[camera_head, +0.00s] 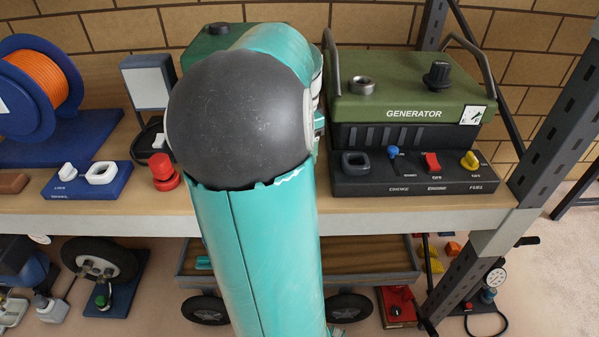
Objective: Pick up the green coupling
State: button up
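I cannot make out a green coupling for certain. My own teal arm, with its dark round joint, fills the middle of the view and hides part of the shelf. My gripper's fingers are not visible; they may be hidden behind the arm. A small green part (101,301) sits on a blue base at lower left, too small to identify. A small teal piece (203,262) lies in the cart tray below the shelf.
The wooden shelf (350,199) holds a green generator (400,85) with a switch panel (415,185) at right. A blue reel (20,110) with orange cord and a red knob (163,172) are at left. A cart (400,280) stands below. A metal post (550,130) rises at right.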

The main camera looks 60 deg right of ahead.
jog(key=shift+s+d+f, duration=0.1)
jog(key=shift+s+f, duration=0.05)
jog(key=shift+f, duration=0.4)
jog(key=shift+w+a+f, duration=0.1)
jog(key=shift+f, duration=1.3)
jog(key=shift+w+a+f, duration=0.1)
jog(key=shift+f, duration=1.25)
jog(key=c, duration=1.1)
